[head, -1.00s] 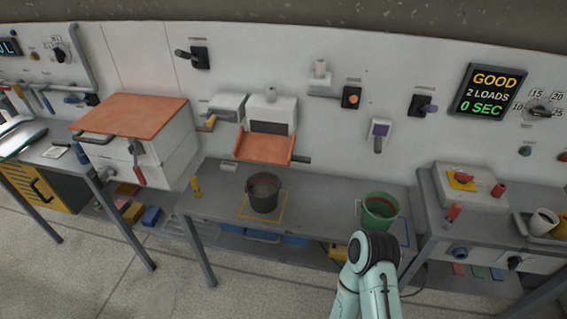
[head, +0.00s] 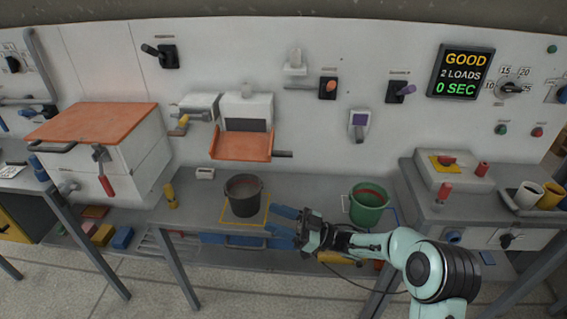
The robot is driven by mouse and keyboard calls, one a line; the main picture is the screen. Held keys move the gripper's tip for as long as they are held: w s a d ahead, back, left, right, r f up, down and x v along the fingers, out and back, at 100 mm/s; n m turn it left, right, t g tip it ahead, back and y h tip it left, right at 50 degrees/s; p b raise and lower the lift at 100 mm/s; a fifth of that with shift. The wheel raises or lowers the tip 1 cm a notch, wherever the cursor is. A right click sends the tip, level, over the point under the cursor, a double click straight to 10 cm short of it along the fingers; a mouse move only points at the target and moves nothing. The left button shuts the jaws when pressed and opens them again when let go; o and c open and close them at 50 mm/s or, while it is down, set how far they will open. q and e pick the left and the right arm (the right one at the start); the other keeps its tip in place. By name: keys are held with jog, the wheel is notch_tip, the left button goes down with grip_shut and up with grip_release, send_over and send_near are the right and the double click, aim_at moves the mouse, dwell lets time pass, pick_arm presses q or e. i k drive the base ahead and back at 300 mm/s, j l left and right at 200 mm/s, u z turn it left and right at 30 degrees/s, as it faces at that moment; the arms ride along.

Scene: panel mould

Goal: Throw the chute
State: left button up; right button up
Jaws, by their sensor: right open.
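The chute (head: 240,146) is an orange tray under a white wall-mounted box (head: 246,108), and it slopes out over the table. A short dark handle (head: 284,154) sticks out at its right side. A dark grey bucket (head: 243,195) stands upright below the chute, inside a yellow outline on the table. My right gripper (head: 272,220) has blue fingers, is open and empty, and points left. It is near the table's front edge, right of the grey bucket and well below the chute handle. My left gripper is out of view.
A green bucket (head: 367,206) stands right of my gripper, behind my forearm. A white box with an orange lid (head: 94,121) is at left. A yellow bottle (head: 171,195) stands on the table. The wall display (head: 465,72) reads GOOD, 2 LOADS, 0 SEC.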

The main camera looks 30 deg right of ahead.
aim_at(243, 146)
jog(key=i+l, duration=0.15)
jog(key=l, duration=0.15)
jog(key=i+l, duration=0.1)
jog(key=l, duration=0.25)
jog(key=i+l, duration=0.15)
jog(key=l, duration=0.15)
jog(key=i+l, duration=0.15)
jog(key=l, duration=0.15)
